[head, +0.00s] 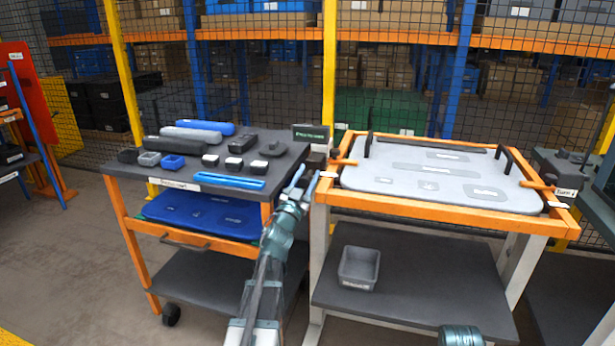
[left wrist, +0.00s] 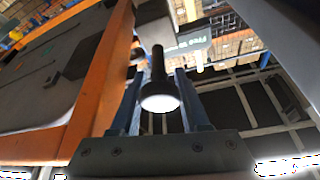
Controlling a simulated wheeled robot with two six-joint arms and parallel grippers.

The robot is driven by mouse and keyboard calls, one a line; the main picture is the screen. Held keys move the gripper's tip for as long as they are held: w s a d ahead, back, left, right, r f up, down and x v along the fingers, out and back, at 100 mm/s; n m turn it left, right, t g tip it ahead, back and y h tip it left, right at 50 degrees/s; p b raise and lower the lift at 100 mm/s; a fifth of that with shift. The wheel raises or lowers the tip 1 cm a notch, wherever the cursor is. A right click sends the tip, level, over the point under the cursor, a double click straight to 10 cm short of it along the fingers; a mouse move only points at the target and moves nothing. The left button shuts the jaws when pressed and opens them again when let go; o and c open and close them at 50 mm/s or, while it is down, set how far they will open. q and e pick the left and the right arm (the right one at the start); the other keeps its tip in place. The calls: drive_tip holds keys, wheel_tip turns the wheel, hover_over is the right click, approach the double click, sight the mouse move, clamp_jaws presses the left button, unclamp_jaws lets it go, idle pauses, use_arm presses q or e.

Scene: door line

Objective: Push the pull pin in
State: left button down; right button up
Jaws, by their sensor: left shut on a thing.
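The pull pin (left wrist: 160,92) shows in the left wrist view with a pale round knob and a dark shaft, pointing away from the camera toward a grey bracket. My left gripper (left wrist: 160,100) has its two blue fingers on either side of the knob and is shut on it. In the head view my left gripper (head: 305,183) is at the left front corner of the orange-framed table, by a dark fixture (head: 317,157). The pin itself is hard to make out there. How deep the pin sits cannot be told.
The orange-framed table (head: 435,217) carries a grey panel (head: 375,183) with black handles. To its left stands a cart with a dark top (head: 127,156) holding several small parts. A grey bin (head: 359,268) sits on the lower shelf. Orange levers (head: 343,162) flank the panel.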

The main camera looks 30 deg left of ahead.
sight(310, 173)
use_arm(q)
drive_tip(key=w, duration=0.1)
drive_tip(key=w+a, duration=0.1)
drive_tip(key=w, duration=0.1)
drive_tip(key=shift+w, duration=0.25)
drive_tip(key=shift+s, duration=0.1)
drive_tip(key=c, duration=0.7)
unclamp_jaws()
drive_tip(key=shift+d, duration=0.1)
drive_tip(key=shift+o, duration=0.2)
drive_tip(key=b+v, duration=0.5)
drive_tip(key=v, duration=0.8)
drive_tip(key=shift+s, duration=0.3)
